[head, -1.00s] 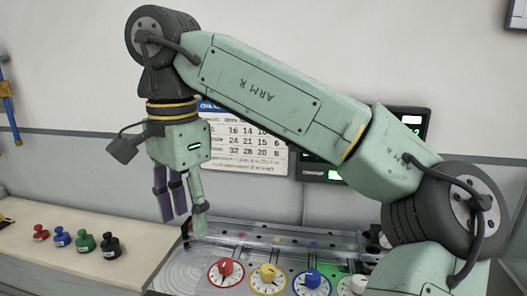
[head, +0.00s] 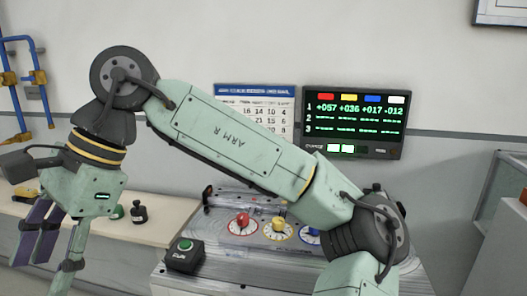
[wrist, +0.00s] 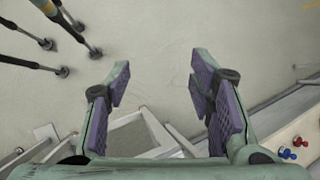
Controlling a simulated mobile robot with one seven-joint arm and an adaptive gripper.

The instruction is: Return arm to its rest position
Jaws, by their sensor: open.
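My green arm crosses the head view from the lower right to the upper left, its elbow raised. My gripper (head: 50,245) hangs at the lower left of the head view, in front of the left end of the cream counter. Its purple-padded fingers point down. In the wrist view my gripper (wrist: 160,95) is open, with a wide gap between the fingers. Nothing is between them, and the pale floor shows below.
The ring track table (head: 225,272) holds red (head: 241,222) and yellow (head: 278,228) knobs and a green-button box (head: 184,255). Black (head: 139,212) and green weights stand on the counter (head: 165,222). A scoreboard (head: 353,122) and blue pipes (head: 42,85) are on the wall.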

